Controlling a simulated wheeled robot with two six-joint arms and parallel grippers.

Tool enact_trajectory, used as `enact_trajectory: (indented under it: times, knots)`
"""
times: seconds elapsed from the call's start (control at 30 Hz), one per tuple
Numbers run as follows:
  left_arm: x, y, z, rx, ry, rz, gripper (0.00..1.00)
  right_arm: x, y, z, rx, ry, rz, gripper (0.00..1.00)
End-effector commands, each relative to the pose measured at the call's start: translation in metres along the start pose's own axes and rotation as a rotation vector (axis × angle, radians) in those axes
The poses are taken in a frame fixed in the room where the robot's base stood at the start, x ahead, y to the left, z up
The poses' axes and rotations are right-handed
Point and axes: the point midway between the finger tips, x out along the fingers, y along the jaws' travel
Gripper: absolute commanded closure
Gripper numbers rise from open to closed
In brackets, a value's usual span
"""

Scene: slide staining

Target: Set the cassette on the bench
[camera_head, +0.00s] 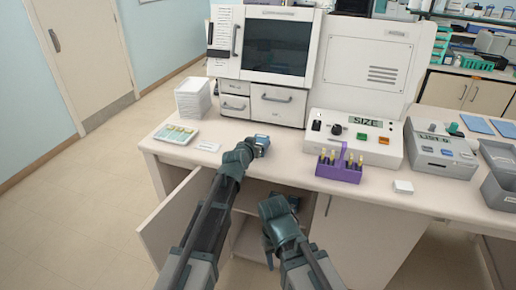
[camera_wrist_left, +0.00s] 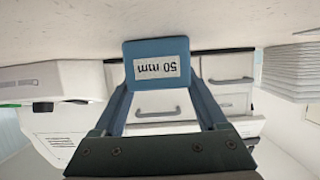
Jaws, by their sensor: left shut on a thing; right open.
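A blue cassette (camera_head: 262,140) with a white label reading "50 mm" is at the front of the bench (camera_head: 240,127), below the drawers. In the left wrist view, which is upside down, the cassette (camera_wrist_left: 157,47) sits between the two fingers. My left gripper (camera_head: 255,146) is shut on it. The cassette is close to the bench top; I cannot tell whether it touches. My right gripper (camera_head: 268,252) is low in front of the bench, by the open cupboard, pointing down, open and empty. Its fingers are partly hidden by its own wrist.
Left of the cassette are a slide tray (camera_head: 176,134), a stack of white trays (camera_head: 193,98) and a small white card (camera_head: 208,146). Right are a purple rack (camera_head: 339,171) of vials and a "SIZE" panel box (camera_head: 365,138). The cabinet door (camera_head: 176,215) stands open below.

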Motion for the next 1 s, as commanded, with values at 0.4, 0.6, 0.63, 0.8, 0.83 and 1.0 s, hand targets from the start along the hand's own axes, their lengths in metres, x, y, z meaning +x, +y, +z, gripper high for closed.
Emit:
enact_trajectory:
  times: [0.4, 0.6, 0.63, 0.8, 0.83, 1.0]
  knots:
    - [0.001, 0.000, 0.001, 0.000, 0.000, 0.000, 0.15, 0.001, 0.000, 0.000, 0.000, 0.000, 0.000, 0.50]
    - [0.001, 0.000, 0.001, 0.000, 0.000, 0.000, 0.00, 0.001, 0.000, 0.000, 0.000, 0.000, 0.000, 0.50]
    - [0.001, 0.000, 0.001, 0.000, 0.000, 0.000, 0.00, 0.001, 0.000, 0.000, 0.000, 0.000, 0.000, 0.50]
    - [0.000, 0.000, 0.000, 0.000, 0.000, 0.000, 0.00, 0.000, 0.000, 0.000, 0.000, 0.000, 0.000, 0.50]
    - [-0.001, 0.000, -0.001, 0.000, 0.000, 0.000, 0.00, -0.001, 0.000, 0.000, 0.000, 0.000, 0.000, 0.50]
    - [-0.015, 0.000, -0.003, -0.001, 0.000, 0.000, 0.00, -0.007, 0.001, 0.000, 0.000, 0.000, 0.000, 0.50]
